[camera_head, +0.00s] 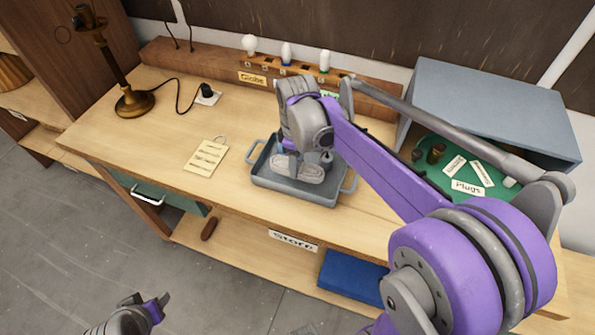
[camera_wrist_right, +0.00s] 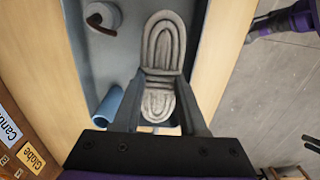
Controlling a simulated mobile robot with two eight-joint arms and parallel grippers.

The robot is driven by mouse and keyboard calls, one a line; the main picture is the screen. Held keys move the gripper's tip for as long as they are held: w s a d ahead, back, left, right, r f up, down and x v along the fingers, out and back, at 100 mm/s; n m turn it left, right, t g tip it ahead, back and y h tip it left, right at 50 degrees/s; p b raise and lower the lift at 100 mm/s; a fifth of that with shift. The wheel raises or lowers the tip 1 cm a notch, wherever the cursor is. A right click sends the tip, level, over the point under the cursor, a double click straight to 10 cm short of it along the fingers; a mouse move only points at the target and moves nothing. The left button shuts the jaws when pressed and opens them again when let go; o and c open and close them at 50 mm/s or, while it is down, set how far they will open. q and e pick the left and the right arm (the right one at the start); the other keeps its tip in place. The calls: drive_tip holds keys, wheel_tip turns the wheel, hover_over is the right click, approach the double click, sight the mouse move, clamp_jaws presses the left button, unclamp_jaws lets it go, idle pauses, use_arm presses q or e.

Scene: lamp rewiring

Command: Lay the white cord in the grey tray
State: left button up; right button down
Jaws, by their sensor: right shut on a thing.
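The grey tray (camera_head: 262,172) stands on the wooden bench; its bluish-grey floor (camera_wrist_right: 88,62) fills much of the right wrist view. The white cord (camera_head: 312,174) is a flat coiled bundle, seen over the tray in the head view. In the wrist view the cord (camera_wrist_right: 163,45) passes between the fingers of my right gripper (camera_wrist_right: 160,112), which is shut on it. I cannot tell whether the cord touches the tray floor. My right gripper (camera_head: 300,152) points down over the tray. My left gripper (camera_head: 148,304) is empty at the lower left, off the bench, its fingers apart.
A blue cylinder (camera_wrist_right: 107,106) and a round dark-and-grey part (camera_wrist_right: 103,17) are inside the tray. A brass lamp (camera_head: 132,100), a paper note (camera_head: 206,156) and a bulb rack (camera_head: 272,72) stand around it. A grey bin (camera_head: 490,105) is at right. The bench's left front is clear.

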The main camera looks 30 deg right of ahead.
sight(297, 181)
drive_tip(key=shift+f, duration=2.15)
drive_tip(key=shift+f, duration=0.1)
drive_tip(key=c, duration=0.9)
unclamp_jaws()
drive_tip(key=shift+w+f, duration=0.1)
drive_tip(key=shift+f, duration=0.05)
drive_tip(key=o, duration=0.5)
drive_tip(key=shift+c, duration=0.2)
